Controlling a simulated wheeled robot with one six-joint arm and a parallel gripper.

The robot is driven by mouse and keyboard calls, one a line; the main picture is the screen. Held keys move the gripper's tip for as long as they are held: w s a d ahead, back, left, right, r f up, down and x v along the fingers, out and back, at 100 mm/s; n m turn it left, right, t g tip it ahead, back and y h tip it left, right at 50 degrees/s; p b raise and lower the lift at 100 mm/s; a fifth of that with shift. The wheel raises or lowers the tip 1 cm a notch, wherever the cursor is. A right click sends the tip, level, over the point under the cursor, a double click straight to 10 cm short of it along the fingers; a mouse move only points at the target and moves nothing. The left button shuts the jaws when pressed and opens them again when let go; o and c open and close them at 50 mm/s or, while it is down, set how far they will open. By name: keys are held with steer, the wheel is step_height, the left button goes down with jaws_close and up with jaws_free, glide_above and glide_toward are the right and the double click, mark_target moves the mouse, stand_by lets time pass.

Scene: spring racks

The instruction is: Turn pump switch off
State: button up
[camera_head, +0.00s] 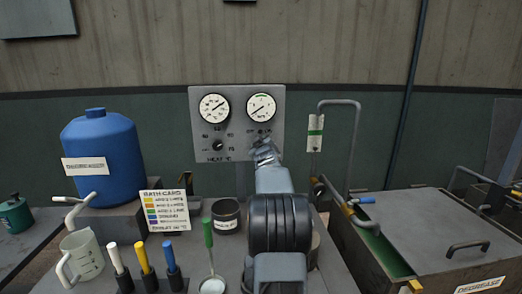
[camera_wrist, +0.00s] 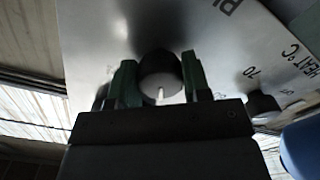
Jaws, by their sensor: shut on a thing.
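The grey control panel (camera_head: 237,93) stands on the far side of the bench, with two round gauges and a heat knob (camera_head: 218,145) at its lower left. My gripper (camera_head: 264,147) reaches the panel's lower right and hides the pump switch in the head view. In the wrist view, the pump switch (camera_wrist: 160,72) is a round dark knob with a white pointer line, towards the bottom of the picture. My gripper's two green fingers (camera_wrist: 159,84) stand on either side of it, shut on it. The heat knob also shows in the wrist view (camera_wrist: 262,104), to the right.
A blue container (camera_head: 103,150) stands left of the panel, with a card (camera_head: 164,210) and several coloured-handled tools in front. A dark pot (camera_head: 226,215) sits left of my arm. A lidded tank (camera_head: 430,235) and bent pipe (camera_head: 340,103) are on the right.

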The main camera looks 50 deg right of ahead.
steer(key=shift+n, duration=0.4)
steer(key=o, duration=0.9)
steer(key=shift+s, duration=0.1)
steer(key=b+v, duration=0.2)
steer(key=v, duration=1.1)
steer(key=shift+s+a+b, duration=0.2)
steer(key=shift+a+b, duration=0.05)
steer(key=shift+b, duration=0.15)
